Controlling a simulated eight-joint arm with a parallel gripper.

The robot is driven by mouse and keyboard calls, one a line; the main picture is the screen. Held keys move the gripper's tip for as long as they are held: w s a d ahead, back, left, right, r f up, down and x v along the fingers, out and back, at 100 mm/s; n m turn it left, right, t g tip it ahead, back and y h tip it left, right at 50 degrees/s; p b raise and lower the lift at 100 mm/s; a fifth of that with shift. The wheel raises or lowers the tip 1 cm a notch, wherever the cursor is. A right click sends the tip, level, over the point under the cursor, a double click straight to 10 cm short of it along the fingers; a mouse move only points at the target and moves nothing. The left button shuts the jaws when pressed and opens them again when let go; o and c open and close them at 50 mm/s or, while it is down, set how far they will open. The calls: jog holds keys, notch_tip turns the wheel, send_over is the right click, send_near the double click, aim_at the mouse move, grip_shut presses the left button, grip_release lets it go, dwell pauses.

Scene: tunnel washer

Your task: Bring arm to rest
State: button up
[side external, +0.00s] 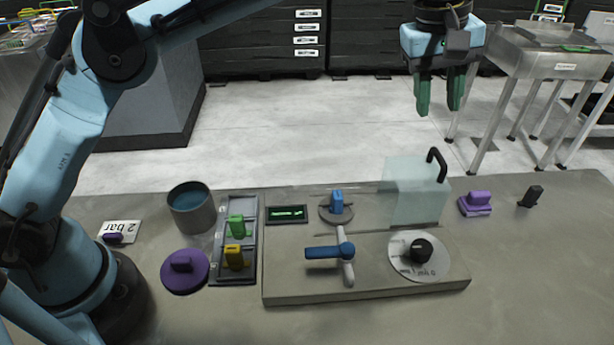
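My gripper (439,92) hangs at the upper right of the side external view, pointing down, with green fingers below a light blue body. Its two fingers are apart with an empty gap between them. It is held well above the grey table (540,270), clear of everything on it. My light blue arm rises from the left and reaches across the top of the picture.
A panel (300,290) carries a blue-handled lever (325,252), a black knob (420,250), a blue knob (337,203) and a clear cover (415,195). Left stand a grey pot (192,212), a purple lid (185,270) and a tray (222,262). Purple (476,203) and black (531,196) pieces lie right.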

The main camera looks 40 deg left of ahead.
jog(key=s+a+r+m+t, duration=0.1)
jog(key=s+a+m, duration=0.15)
jog(key=a, duration=0.55)
jog(key=s+a+r+m+t, duration=0.15)
jog(key=s+a, duration=0.25)
jog(key=a, duration=0.4)
jog(key=s+a+f+m+t+y, duration=0.1)
jog(key=s+a+f+m+t, duration=0.2)
jog(key=s+a+f, duration=0.7)
jog(key=s+f+m, duration=0.1)
jog(key=s, duration=0.3)
jog(key=shift+a+f+m+y, duration=0.3)
jog(key=shift+f, duration=0.05)
